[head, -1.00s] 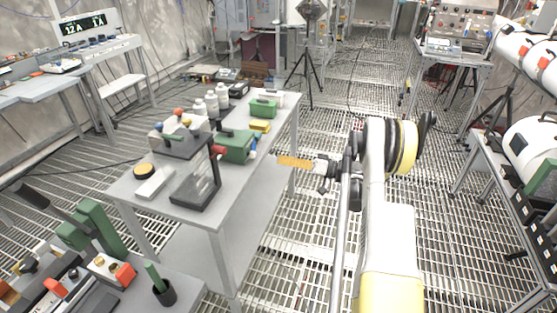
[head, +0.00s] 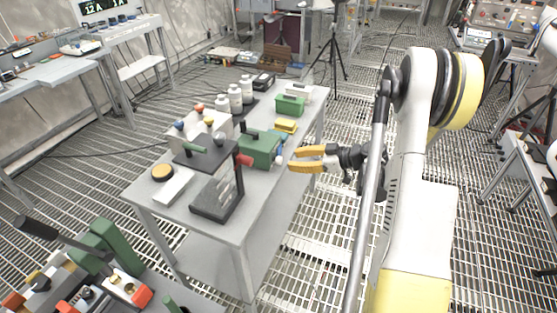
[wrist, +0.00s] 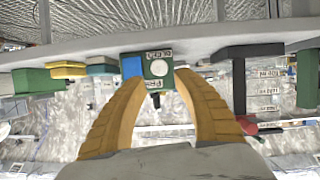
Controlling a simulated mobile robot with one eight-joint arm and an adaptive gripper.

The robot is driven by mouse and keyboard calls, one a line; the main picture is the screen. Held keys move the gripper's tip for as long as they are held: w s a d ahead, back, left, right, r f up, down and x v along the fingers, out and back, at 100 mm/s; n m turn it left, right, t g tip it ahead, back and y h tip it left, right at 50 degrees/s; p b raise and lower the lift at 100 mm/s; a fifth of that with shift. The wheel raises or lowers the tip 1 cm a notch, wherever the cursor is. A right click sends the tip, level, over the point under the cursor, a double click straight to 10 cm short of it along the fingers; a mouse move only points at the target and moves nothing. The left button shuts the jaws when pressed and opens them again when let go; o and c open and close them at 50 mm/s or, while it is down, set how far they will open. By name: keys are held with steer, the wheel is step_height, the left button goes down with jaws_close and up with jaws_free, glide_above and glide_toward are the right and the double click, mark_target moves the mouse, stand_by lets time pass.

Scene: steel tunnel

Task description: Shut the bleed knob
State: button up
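My gripper (head: 294,159) is open and empty, its two orange fingers apart, beside the right end of a green box (head: 260,149) on the grey bench. A small blue and white part (head: 279,156) shows at that end. In the wrist view, which appears upside down, the green box (wrist: 132,58) lies beyond my gripper (wrist: 161,77). A white round knob (wrist: 158,68) on its face lies between the fingertips in the picture; no contact is visible. A label (wrist: 159,54) beside it is too small to read. I cannot tell for certain which knob is the bleed knob.
A black stand (head: 219,193) with a red knob (head: 244,160) stands near the green box. Coloured knobs (head: 199,108), white bottles (head: 235,97), a yellow block (head: 286,126) and a smaller green box (head: 290,106) share the bench (head: 250,222).

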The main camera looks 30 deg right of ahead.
mark_target(281, 160)
steer(key=b+x, duration=0.2)
steer(key=x, duration=0.4)
steer(key=shift+w+a+f, duration=0.2)
steer(key=shift+w, duration=0.05)
jaws_close()
